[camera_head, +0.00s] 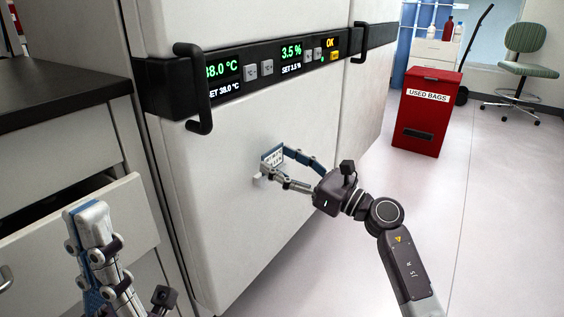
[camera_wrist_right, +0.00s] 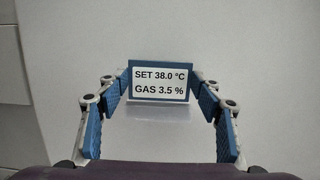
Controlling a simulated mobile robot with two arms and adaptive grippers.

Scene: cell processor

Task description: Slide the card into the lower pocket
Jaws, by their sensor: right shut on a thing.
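The card (camera_wrist_right: 160,90) has a blue border and a white label reading "SET 38.0 °C GAS 3.5 %". My right gripper (camera_head: 270,166) is shut on the card, one finger at each side edge, close to the white door (camera_head: 215,215). In the right wrist view the card faces the camera, roughly level, between the fingertips. A pale, faint strip (camera_wrist_right: 160,113) shows just below the card. It may be the pocket; whether the card is inside it I cannot tell. My left gripper (camera_head: 92,222) is at the lower left, seen from the side, away from the card.
A black control panel (camera_head: 228,84) with lit readouts and dark handles (camera_head: 190,55) crosses the unit above the card. A dark counter (camera_head: 50,85) with an open drawer (camera_head: 80,225) stands at left. A red used-bags bin (camera_head: 426,125) and a chair (camera_head: 522,70) stand at right. Floor is clear there.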

